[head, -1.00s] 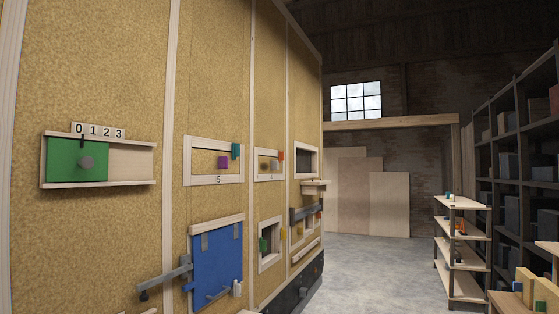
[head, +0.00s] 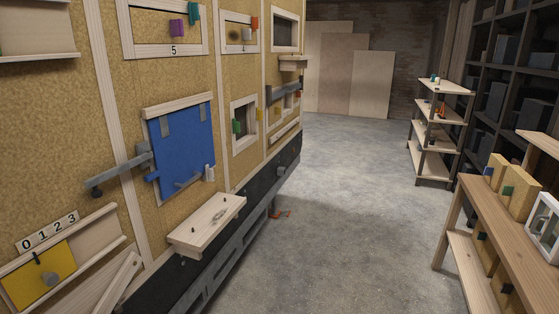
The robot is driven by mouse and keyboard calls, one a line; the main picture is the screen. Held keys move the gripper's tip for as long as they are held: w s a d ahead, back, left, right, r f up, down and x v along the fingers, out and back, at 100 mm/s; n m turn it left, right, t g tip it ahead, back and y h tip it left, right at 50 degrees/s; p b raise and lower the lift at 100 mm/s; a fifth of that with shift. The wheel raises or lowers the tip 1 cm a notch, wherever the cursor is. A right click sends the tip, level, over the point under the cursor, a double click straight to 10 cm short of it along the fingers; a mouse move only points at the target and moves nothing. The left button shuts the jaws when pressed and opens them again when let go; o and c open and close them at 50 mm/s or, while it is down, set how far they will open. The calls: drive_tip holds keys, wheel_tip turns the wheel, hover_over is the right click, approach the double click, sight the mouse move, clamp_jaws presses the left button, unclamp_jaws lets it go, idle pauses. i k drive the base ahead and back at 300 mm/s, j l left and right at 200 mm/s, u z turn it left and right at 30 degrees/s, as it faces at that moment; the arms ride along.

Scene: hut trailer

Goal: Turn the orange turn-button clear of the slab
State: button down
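A small orange turn-button (head: 254,24) sits at the upper right edge of a pale wooden frame (head: 226,17) on the wall, in the upper middle of the head view. A slab (head: 236,33) shows inside this frame, with a small yellowish piece (head: 247,34) in front of it. The button appears upright at the slab's right edge; whether it overlaps the slab is too small to tell. My gripper is not in view.
A blue door (head: 180,150) with a grey bar (head: 120,172) is on the wall. A wooden ledge (head: 207,225) juts out low down. A bench (head: 510,240) and shelf unit (head: 440,125) stand right.

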sight(254, 20)
drive_tip(key=i+z, duration=0.3)
drive_tip(key=i, duration=1.55)
drive_tip(key=i+u, duration=0.1)
drive_tip(key=i, duration=0.5)
drive_tip(key=i+l+u, duration=0.1)
drive_tip(key=i, duration=0.55)
drive_tip(key=i+l+u, duration=0.1)
drive_tip(key=i+l, duration=0.15)
drive_tip(key=i, duration=0.35)
drive_tip(key=i+l+u, duration=0.15)
drive_tip(key=i+u, duration=0.2)
drive_tip(key=i+l+u, duration=0.3)
drive_tip(key=i, duration=0.2)
